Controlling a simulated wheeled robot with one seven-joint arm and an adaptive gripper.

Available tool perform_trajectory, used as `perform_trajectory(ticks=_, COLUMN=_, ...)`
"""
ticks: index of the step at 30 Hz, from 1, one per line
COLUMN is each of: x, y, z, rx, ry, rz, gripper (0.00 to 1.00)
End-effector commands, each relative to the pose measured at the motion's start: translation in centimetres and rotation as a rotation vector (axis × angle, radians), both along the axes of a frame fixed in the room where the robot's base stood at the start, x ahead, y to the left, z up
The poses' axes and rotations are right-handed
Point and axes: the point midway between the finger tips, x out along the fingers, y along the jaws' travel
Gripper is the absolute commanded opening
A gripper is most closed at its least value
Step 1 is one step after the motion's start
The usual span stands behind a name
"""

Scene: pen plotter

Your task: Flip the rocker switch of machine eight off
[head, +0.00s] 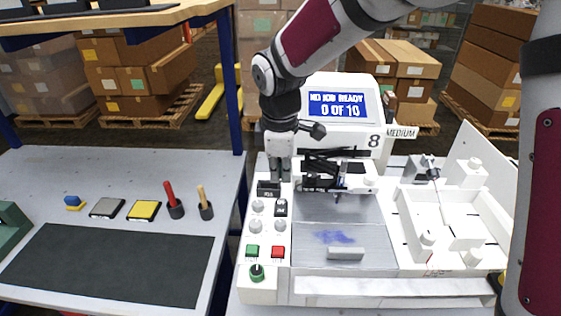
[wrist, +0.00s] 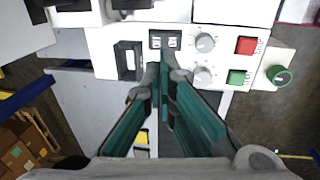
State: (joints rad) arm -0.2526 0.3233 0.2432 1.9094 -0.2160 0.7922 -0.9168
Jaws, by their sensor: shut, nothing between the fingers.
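Machine eight is the white plotter (head: 345,110) with an "8" beside its screen, which reads "NO JOB READY 0 OF 10". On its left control panel is a small black switch (head: 281,207) with white marks, apparently the rocker. In the wrist view the switch (wrist: 165,40) shows two dark halves with white marks; which side is pressed cannot be told. A black-framed part (head: 268,188) sits behind it, also in the wrist view (wrist: 131,61). My gripper (head: 279,178) is shut and empty over the panel's rear. Its tips (wrist: 160,70) appear beside the switch; contact cannot be told.
Grey knobs (wrist: 205,43), a green button (head: 252,251), a red button (head: 278,252) and a green knob (head: 257,272) share the panel. The pen carriage (head: 338,176) stands close to the right. The left table (head: 100,170) holds pads and handled tools.

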Motion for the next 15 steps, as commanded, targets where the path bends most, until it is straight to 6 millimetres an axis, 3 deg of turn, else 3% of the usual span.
perform_trajectory(ticks=9, x=0.8, y=-0.1, z=-6.1, rx=-0.002, ry=0.004, rz=0.0, gripper=0.0)
perform_trajectory(ticks=15, x=1.2, y=-0.1, z=-8.4, rx=-0.001, ry=0.001, rz=-0.001, gripper=0.0)
